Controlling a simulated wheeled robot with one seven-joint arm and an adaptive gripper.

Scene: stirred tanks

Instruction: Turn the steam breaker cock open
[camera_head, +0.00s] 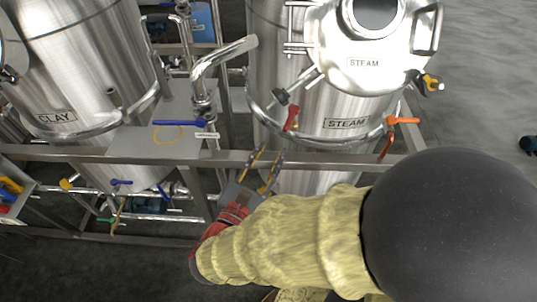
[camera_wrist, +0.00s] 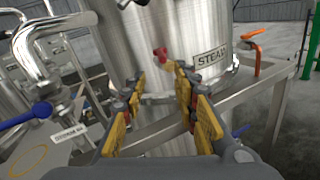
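A blue lever cock (camera_head: 180,123) sits at the foot of the bent steel pipe, left of the STEAM tank. Its lever points left, across the pipe. A small tag (camera_head: 207,135) hangs beside it. In the wrist view the blue lever (camera_wrist: 28,117) is at the left edge, and its tag (camera_wrist: 68,132) seems to begin with STEAM. My gripper (camera_head: 265,158) is open and empty, to the right of the lever and nearer the frame rail. In the wrist view its yellow-padded fingers (camera_wrist: 160,76) are apart and face the STEAM tank, touching nothing visible.
The STEAM tank (camera_head: 345,106) stands ahead, with a red handle (camera_head: 291,118) and an orange handle (camera_head: 403,120). A steel rail (camera_head: 110,154) runs across the front. The CLAY tank (camera_head: 85,60) is at left. Open floor lies at right.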

